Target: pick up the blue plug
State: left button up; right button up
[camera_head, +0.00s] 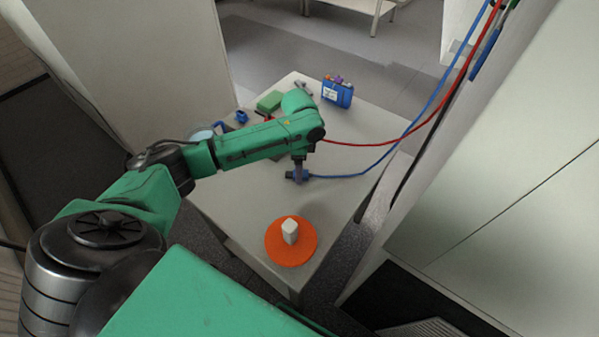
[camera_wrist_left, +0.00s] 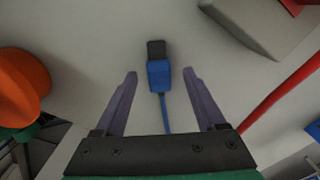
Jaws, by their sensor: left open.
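The blue plug (camera_wrist_left: 159,74) lies on the table with its dark tip (camera_wrist_left: 156,49) pointing away from my left gripper in the left wrist view. Its blue cable runs back between the fingers. My left gripper (camera_wrist_left: 159,75) is open, with one finger on each side of the plug and a gap on both sides. In the head view my left gripper (camera_head: 297,177) points down over the table, and the blue cable (camera_head: 345,176) leads from it to the right. The plug is mostly hidden there by the gripper. My right gripper is not in view.
An orange disc (camera_head: 275,248) with a white block (camera_head: 290,231) on it is at the table's near end. A blue case (camera_head: 338,93) and a green block (camera_head: 269,102) are at the far end. A red cable (camera_head: 365,143) crosses the table.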

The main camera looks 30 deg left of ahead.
pick_arm(q)
jog(key=shift+s+d+f, duration=0.1)
jog(key=shift+f, duration=0.65)
grip_shut()
jog(key=shift+r, duration=0.1)
notch_tip(320, 180, up, 20)
jog(key=shift+f, duration=0.2)
